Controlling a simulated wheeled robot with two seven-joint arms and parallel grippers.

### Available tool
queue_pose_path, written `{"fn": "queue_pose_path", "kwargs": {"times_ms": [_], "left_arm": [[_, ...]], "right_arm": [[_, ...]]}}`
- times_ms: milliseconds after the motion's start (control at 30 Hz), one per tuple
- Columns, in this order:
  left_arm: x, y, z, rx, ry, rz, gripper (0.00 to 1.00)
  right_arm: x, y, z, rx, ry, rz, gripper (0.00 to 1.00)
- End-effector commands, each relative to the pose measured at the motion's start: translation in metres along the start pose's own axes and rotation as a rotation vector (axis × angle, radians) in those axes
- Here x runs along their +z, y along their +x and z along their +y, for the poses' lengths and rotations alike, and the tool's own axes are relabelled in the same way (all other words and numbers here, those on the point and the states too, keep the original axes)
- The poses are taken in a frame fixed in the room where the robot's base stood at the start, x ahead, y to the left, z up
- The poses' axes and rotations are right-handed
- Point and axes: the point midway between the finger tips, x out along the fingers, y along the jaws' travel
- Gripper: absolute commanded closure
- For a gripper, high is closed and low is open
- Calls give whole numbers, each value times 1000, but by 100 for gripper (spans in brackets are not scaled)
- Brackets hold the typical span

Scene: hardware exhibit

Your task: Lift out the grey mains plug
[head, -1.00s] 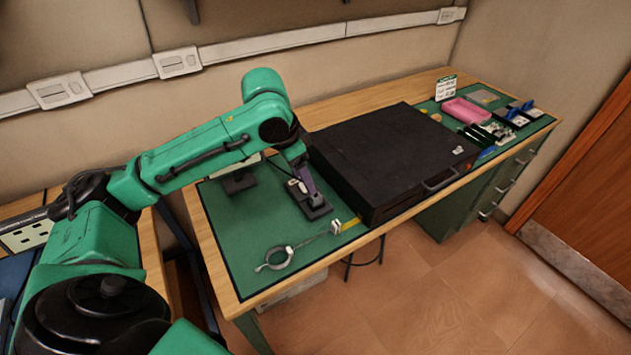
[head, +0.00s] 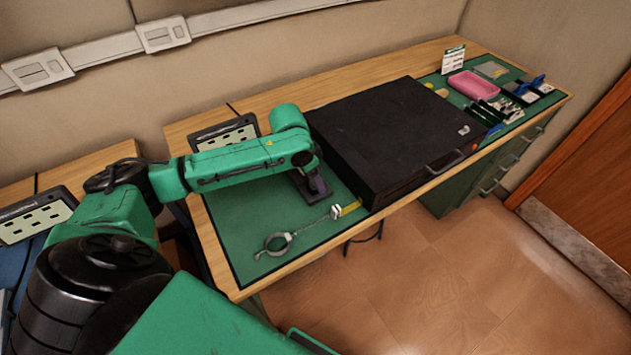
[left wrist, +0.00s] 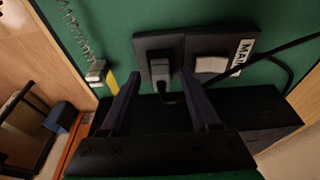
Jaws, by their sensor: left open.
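In the left wrist view the grey mains plug (left wrist: 160,72) sits in a dark socket plate (left wrist: 145,44), with a dark cord nearby. A pale rocker switch (left wrist: 212,65) and a partly cut-off white label are on the plate to its right. My left gripper (left wrist: 159,80) is open, its two dark purple fingers on either side of the plug, with gaps visible; I cannot tell whether they reach its depth. In the head view my left gripper (head: 318,184) is low over the dark plate (head: 303,188), and the arm hides the plug. My right gripper is not in view.
A large black case (head: 390,135) stands close right of the plate on the green mat (head: 240,225). A metal ring (head: 276,243) with a coiled lead and clip lies in front. A pink tray (head: 472,84) and small parts lie far right. The front left mat is mostly clear.

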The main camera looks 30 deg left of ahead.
Motion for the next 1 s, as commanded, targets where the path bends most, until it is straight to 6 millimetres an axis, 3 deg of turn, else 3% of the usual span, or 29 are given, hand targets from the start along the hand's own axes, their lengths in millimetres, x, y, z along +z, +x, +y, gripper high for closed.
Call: {"fn": "queue_pose_path", "kwargs": {"times_ms": [167,233,333,367,767,867,1000], "left_arm": [[0,1,0,-1,1,1,38],[0,1,0,-1,1,1,57],[0,1,0,-1,0,1,95],[0,1,0,-1,0,1,100],[-3,-5,0,-1,0,4,100],[-7,-18,-1,-3,1,6,100],[-17,-52,-1,-4,2,9,100]], "right_arm": [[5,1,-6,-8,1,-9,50],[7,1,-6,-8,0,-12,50],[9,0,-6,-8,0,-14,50],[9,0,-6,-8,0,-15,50],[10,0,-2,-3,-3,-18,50],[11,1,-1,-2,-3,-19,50],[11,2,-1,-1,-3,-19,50]]}}
